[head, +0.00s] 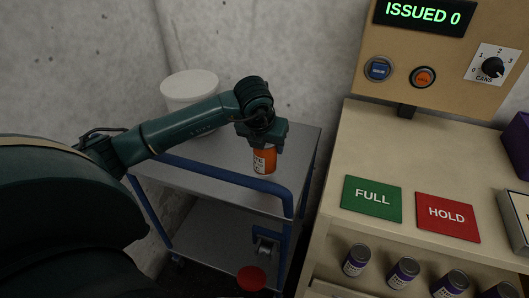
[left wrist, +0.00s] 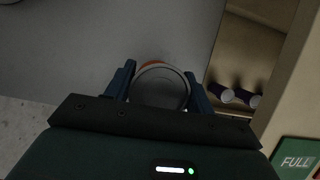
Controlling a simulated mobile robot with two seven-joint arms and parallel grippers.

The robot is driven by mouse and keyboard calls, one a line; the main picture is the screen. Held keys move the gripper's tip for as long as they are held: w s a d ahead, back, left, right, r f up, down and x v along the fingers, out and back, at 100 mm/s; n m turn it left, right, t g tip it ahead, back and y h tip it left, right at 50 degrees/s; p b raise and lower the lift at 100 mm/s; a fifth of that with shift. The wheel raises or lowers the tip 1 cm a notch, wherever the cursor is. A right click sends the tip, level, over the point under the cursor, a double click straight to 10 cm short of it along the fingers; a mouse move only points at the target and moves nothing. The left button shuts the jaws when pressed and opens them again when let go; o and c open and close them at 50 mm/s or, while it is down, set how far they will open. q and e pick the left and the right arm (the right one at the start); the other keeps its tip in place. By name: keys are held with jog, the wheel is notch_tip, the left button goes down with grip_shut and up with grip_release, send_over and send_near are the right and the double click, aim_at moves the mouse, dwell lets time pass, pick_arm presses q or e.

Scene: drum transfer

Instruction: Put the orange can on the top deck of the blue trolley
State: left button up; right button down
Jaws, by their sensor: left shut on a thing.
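The orange can (head: 264,160) is upright with a white label, under my left gripper (head: 262,146) in the head view. My left gripper is shut on it; in the left wrist view the fingers (left wrist: 159,88) clasp both sides of the can's round top (left wrist: 160,90). The blue trolley (head: 289,199) has a grey top deck (head: 218,172) and a blue rail at its front. The can is over the right part of the top deck. I cannot tell whether its base touches the deck. My right gripper is not in view.
A white tub (head: 190,88) stands at the back of the deck. A beige counter (head: 420,150) with a green FULL mat (head: 371,199) and a red HOLD mat (head: 447,216) is at the right. Clear deck lies left of the can.

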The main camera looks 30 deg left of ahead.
aim_at(266, 154)
pick_arm(q)
notch_tip(266, 154, down, 3)
jog(key=shift+f, duration=0.25)
jog(key=shift+f, duration=0.15)
jog(key=o, duration=1.4)
jog(key=shift+c, duration=0.2)
jog(key=shift+r, duration=0.2)
jog(key=v, duration=1.2)
